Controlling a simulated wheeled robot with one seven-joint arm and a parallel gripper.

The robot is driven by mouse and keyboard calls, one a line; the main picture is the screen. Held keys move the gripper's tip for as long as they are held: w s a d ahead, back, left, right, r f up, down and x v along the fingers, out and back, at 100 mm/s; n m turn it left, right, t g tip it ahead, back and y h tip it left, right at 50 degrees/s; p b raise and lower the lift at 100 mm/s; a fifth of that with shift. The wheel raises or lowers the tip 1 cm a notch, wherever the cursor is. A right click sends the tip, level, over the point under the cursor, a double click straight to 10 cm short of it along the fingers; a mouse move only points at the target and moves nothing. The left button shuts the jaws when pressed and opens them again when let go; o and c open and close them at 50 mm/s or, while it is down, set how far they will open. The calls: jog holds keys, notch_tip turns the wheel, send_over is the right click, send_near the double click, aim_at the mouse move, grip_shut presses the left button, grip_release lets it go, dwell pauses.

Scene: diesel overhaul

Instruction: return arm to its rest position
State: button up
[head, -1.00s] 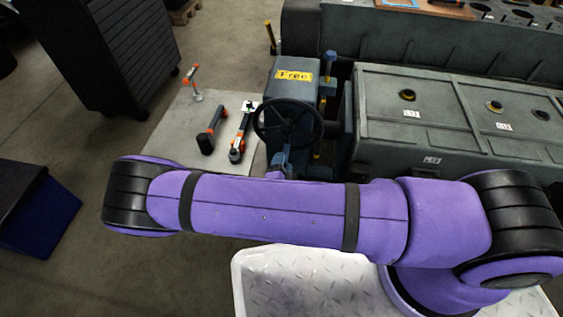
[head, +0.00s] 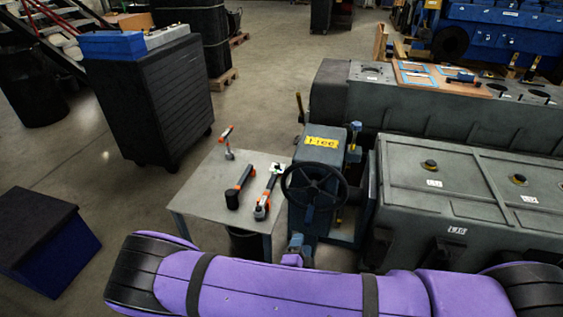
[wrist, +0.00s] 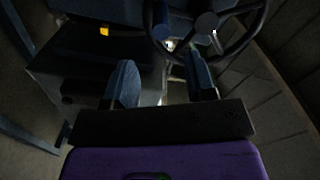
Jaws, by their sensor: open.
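My purple arm (head: 290,290) stretches across the bottom of the head view. My gripper (wrist: 163,88) shows in the wrist view with its two blue fingers apart and nothing between them. In the head view, a small blue part of my gripper (head: 297,245) shows just below the black handwheel (head: 314,187). The handwheel also shows in the wrist view (wrist: 240,40), beyond the fingers and apart from them as far as I can tell.
A grey table (head: 205,185) with several orange-and-black tools stands left of the handwheel unit, which bears a yellow "Free" sign (head: 322,143). A large grey engine block (head: 470,190) fills the right. A black cabinet (head: 160,100) and a blue box (head: 50,240) stand left, with open floor between.

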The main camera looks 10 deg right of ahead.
jog(key=shift+r, duration=0.1)
jog(key=d+r+m+g+h, duration=0.1)
jog(key=d+r+m+g, duration=0.35)
jog(key=r+m, duration=0.6)
jog(key=d+r+m+g+h, duration=0.1)
jog(key=d+r+m+g, duration=0.2)
jog(key=r+m+g, duration=0.55)
jog(key=d+r+m+g+h, duration=0.2)
jog(key=d+r+m+g, duration=0.1)
jog(key=r+m, duration=0.95)
jog(key=s+d+r+m+t+y, duration=0.2)
jog(key=s+r+m+y, duration=0.3)
jog(key=s+r+m, duration=0.4)
jog(key=s+d+r+m+t+y, duration=0.2)
jog(key=s+d+r+m+y, duration=0.3)
jog(key=s+r+m, duration=0.5)
jog(key=shift+r+m+t+y, duration=0.4)
jog(key=shift+r+m+y, duration=0.1)
jog(key=shift+r+m, duration=1.45)
jog(key=shift+s+f, duration=0.1)
jog(key=shift+f, duration=0.05)
